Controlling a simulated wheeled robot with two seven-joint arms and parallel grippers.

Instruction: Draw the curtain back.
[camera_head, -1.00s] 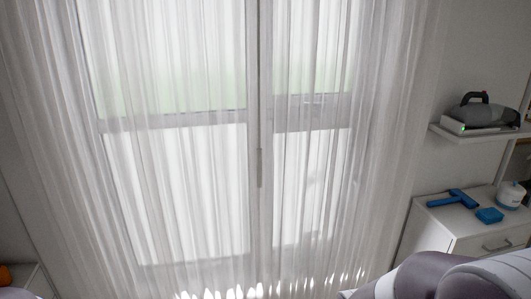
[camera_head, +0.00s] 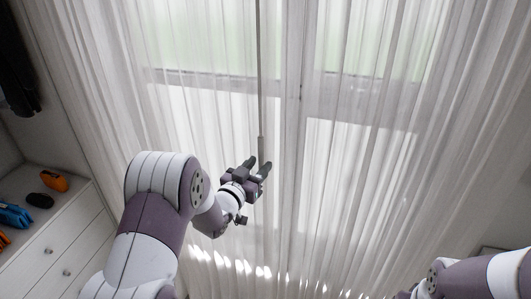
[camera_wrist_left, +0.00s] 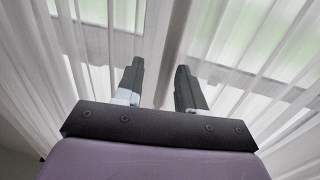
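A sheer white curtain (camera_head: 350,190) hangs across the glazed window or door. A thin pull rod (camera_head: 261,70) hangs down the middle of it, with a thicker grey lower end. My left gripper (camera_head: 258,166) is raised at that lower end, its two dark fingers apart. The rod's end appears close to or between the fingertips; I cannot tell whether they touch it. In the left wrist view, the left gripper (camera_wrist_left: 160,88) is open, with curtain and a blurred grey upright beyond its fingers. Only links of my right arm show at the lower right; its gripper is not visible.
A white drawer cabinet (camera_head: 75,240) stands at the left, with an orange item (camera_head: 54,181), a black item (camera_head: 40,200) and a blue item (camera_head: 14,215) on top. Dark clothing (camera_head: 15,65) hangs above it. The space before the curtain's right half is clear.

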